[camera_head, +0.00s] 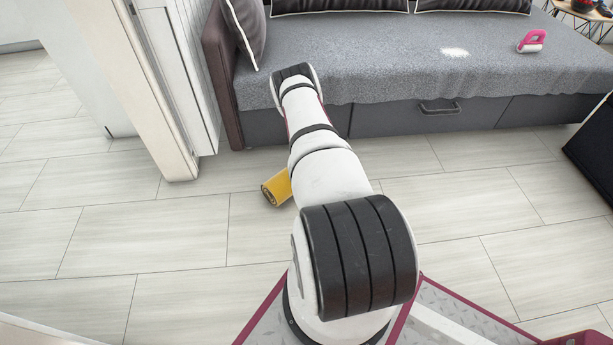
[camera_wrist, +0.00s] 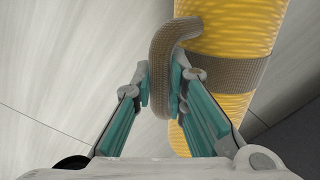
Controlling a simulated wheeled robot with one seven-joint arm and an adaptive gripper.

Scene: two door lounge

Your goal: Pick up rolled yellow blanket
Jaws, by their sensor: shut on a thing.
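The rolled yellow blanket (camera_head: 276,188) lies on the tiled floor in front of the sofa in the head view, partly hidden behind my arm. In the wrist view the yellow roll (camera_wrist: 238,28) runs from the top to lower behind my fingers, with a brown-grey strap (camera_wrist: 232,74) around it and a curved handle (camera_wrist: 163,58) of the same colour. My gripper (camera_wrist: 162,88) has its teal pads on both sides of the handle and is shut on it. In the head view my gripper is hidden behind my arm. I cannot tell whether the roll touches the floor.
The grey sofa (camera_head: 400,70) with drawers stands behind the blanket. A white door frame (camera_head: 165,110) stands at the left. A pink-handled brush (camera_head: 532,40) and a white powdery patch (camera_head: 454,53) are on the sofa seat. A dark panel (camera_head: 595,150) is at the right. The floor left of the blanket is clear.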

